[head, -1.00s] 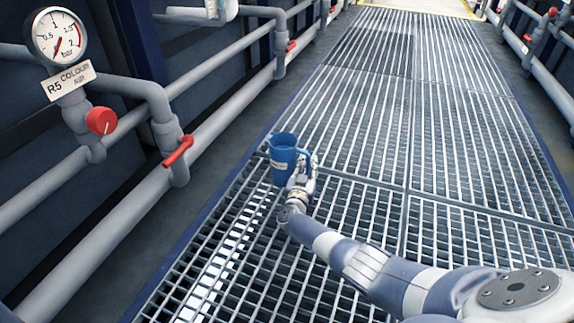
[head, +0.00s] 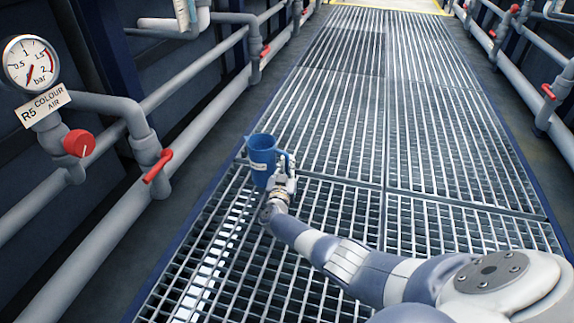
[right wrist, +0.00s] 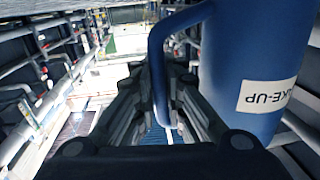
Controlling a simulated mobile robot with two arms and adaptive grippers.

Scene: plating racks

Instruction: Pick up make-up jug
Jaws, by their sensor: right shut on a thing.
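The blue make-up jug (head: 262,160) is held above the metal grating walkway, left of centre in the head view, its mouth up. In the right wrist view the jug (right wrist: 232,60) fills the right side, and its white label reading MAKE-UP appears upside down. My right gripper (head: 286,172) is at the jug's right side, where its handle is. In the right wrist view the fingers of the right gripper (right wrist: 165,110) are closed around the blue handle (right wrist: 157,75). My left gripper is in neither view.
The grating (head: 330,130) runs clear into the distance. Grey pipes (head: 110,225) with red valve handles (head: 158,166) line the left side, below a pressure gauge (head: 31,63) marked R5 COLOUR AIR. More pipes (head: 560,130) run along the right.

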